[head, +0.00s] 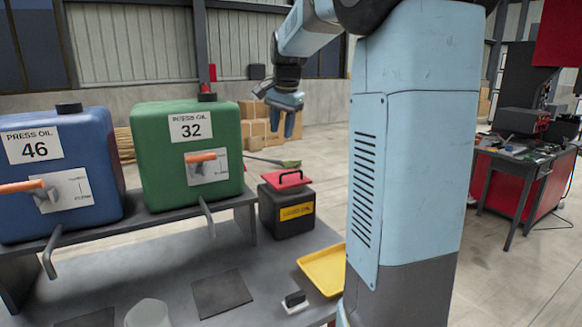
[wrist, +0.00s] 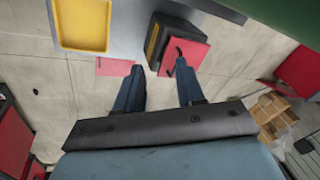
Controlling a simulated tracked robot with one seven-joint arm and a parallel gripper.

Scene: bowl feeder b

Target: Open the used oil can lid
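The used oil can (head: 286,221) is a black box with a yellow label, standing at the back right of the grey bench. Its red lid (head: 277,179), with a black handle (head: 285,174) on top, covers the can. My gripper (head: 284,131) is above the can with its fingers pointing down, clear of the lid. In the wrist view the can (wrist: 155,42) and the lid (wrist: 195,53) lie beyond the fingertips. The handle (wrist: 178,54) shows near the right fingertip. My gripper (wrist: 160,68) is open, with nothing between its fingers.
A green oil tank (head: 170,160) and a blue oil tank (head: 85,190) stand on a raised shelf left of the can. A yellow tray (head: 325,270) lies in front right of the can. A small black-and-white item (head: 295,301) and a dark mat (head: 221,293) lie on the bench.

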